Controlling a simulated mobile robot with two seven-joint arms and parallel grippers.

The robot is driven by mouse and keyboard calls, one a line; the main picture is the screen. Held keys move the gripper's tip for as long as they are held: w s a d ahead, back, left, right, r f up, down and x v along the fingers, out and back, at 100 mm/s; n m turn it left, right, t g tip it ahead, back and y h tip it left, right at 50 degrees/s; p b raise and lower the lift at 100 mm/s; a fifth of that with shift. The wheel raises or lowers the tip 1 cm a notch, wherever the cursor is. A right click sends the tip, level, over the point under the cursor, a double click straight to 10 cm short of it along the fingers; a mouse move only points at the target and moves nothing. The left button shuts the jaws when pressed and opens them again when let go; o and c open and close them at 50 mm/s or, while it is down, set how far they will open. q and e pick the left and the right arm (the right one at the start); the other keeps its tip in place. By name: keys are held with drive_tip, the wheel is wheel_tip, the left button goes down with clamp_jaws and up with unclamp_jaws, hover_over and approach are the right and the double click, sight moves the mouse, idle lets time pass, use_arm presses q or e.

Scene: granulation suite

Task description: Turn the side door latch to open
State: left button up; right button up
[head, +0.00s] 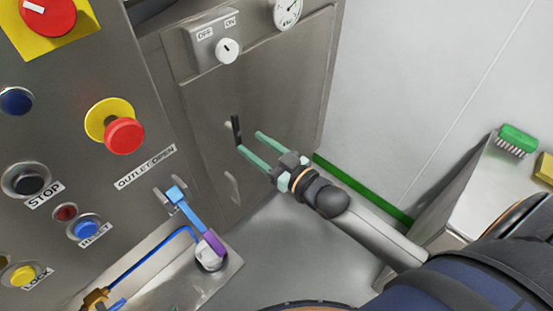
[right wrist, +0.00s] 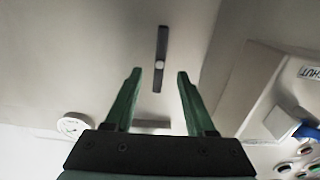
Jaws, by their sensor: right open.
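The side door (head: 260,100) is a grey metal panel on the side of the cabinet, and it looks closed. Its latch (head: 236,130) is a small dark bar, upright in the head view. In the right wrist view the latch (right wrist: 161,58) is a dark bar with a pale round centre, lying lengthwise ahead of the fingers. My right gripper (head: 249,142) is open and empty, with green fingers pointing at the door. Its fingertips are close to the latch. In the right wrist view the latch lies between the lines of the two fingers; contact cannot be told. My left gripper is out of view.
A pale handle (head: 232,187) is below the latch. An OFF/ON switch (head: 226,50) and a gauge (head: 287,12) sit above. A panel with buttons, including a red emergency stop (head: 124,136), is at left. A green brush (head: 517,140) lies on a bench at right.

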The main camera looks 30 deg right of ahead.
drive_tip(key=v, duration=0.7)
drive_tip(key=shift+s, duration=0.15)
drive_tip(key=s+a+f+m+g+h, duration=0.1)
drive_tip(key=s+f+g, duration=0.3)
drive_tip(key=f, duration=0.6)
drive_tip(key=s+a+f+m+g+h+p, duration=0.1)
drive_tip(key=s+f+g, duration=0.3)
drive_tip(key=s+f, duration=0.5)
drive_tip(key=shift+a+f+h, duration=0.4)
drive_tip(key=shift+a+h, duration=0.25)
drive_tip(key=shift+h, duration=0.25)
